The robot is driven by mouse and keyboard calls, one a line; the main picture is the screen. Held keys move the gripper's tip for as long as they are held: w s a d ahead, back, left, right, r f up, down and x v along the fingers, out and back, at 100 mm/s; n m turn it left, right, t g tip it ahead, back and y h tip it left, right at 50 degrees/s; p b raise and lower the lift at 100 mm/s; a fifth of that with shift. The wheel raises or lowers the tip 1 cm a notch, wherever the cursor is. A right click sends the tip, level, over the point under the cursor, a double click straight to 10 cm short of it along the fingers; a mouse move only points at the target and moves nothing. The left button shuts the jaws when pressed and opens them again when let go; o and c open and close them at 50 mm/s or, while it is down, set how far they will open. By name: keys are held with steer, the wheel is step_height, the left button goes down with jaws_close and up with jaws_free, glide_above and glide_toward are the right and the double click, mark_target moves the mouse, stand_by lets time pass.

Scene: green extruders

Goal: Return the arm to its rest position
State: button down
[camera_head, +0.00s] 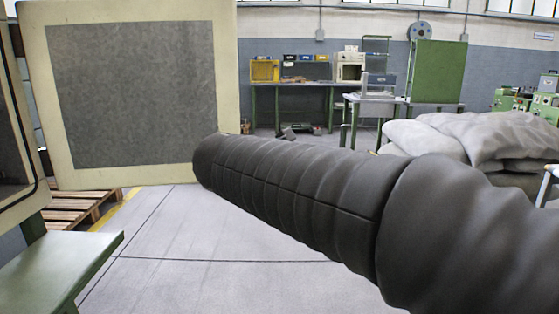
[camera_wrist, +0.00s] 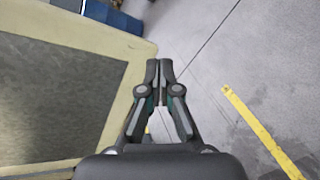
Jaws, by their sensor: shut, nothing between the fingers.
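My gripper (camera_wrist: 159,72) shows in the wrist view with its two fingertips together and nothing between them. In the head view my arm, in a dark ribbed sleeve, reaches from the lower right toward the middle left. Its far end is in front of the lower right edge of the cream panel (camera_head: 228,85). The gripper itself does not show in the head view. I cannot tell whether the arm touches the panel.
A green bench (camera_head: 62,270) stands at lower left, near a wooden pallet (camera_head: 75,208). Grey sacks (camera_head: 480,135) are piled at right. A workbench (camera_head: 290,84) and green board (camera_head: 438,72) stand at the back. Floor (camera_head: 165,265) left of the arm is clear.

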steer(key=s+d+f+m+g, duration=0.4)
steer(key=s+d+f+m, duration=0.6)
steer(key=s, duration=0.4)
steer(key=s+d+f+m+g+y, duration=0.1)
steer(key=s+d+f+m+g, duration=0.3)
steer(key=s+d+f+m, duration=0.7)
steer(key=s+d+m, duration=0.1)
steer(key=s+m, duration=0.2)
steer(key=shift+s+d+f, duration=0.15)
steer(key=shift+d, duration=0.1)
